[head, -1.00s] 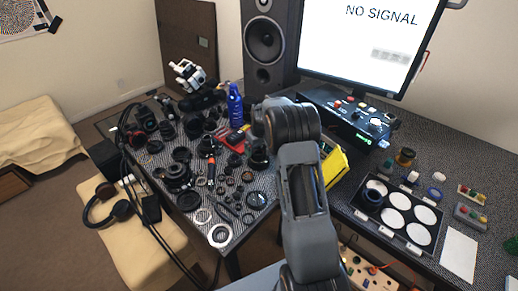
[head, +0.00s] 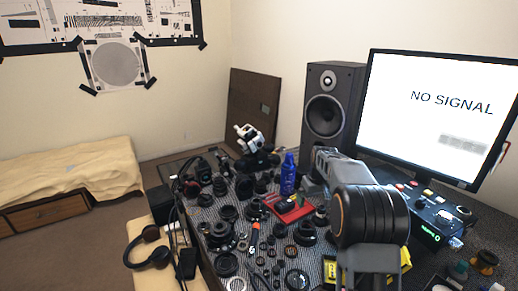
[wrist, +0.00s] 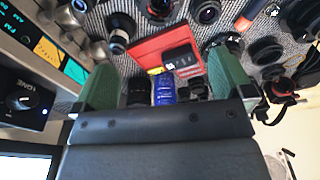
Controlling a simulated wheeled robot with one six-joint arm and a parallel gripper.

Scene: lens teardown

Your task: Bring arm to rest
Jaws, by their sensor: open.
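My gripper (wrist: 165,78) shows in the wrist view with its two green fingers wide apart. Nothing is held between them. Beyond the fingers are a red tray (wrist: 150,45) and a blue bottle (wrist: 164,88), both apart from the fingers as far as I can tell. In the head view my arm (head: 370,215) rises at the right of the parts table and mostly hides the gripper. The blue bottle (head: 288,174) stands upright beside the red tray (head: 292,212) there.
Many black lens parts (head: 222,232) crowd the dark table. A speaker (head: 330,112) and a monitor (head: 435,115) stand behind. A control box (head: 432,215) is close to my arm on the right. Headphones (head: 148,247) lie at left. Open floor (head: 95,240) shows at far left.

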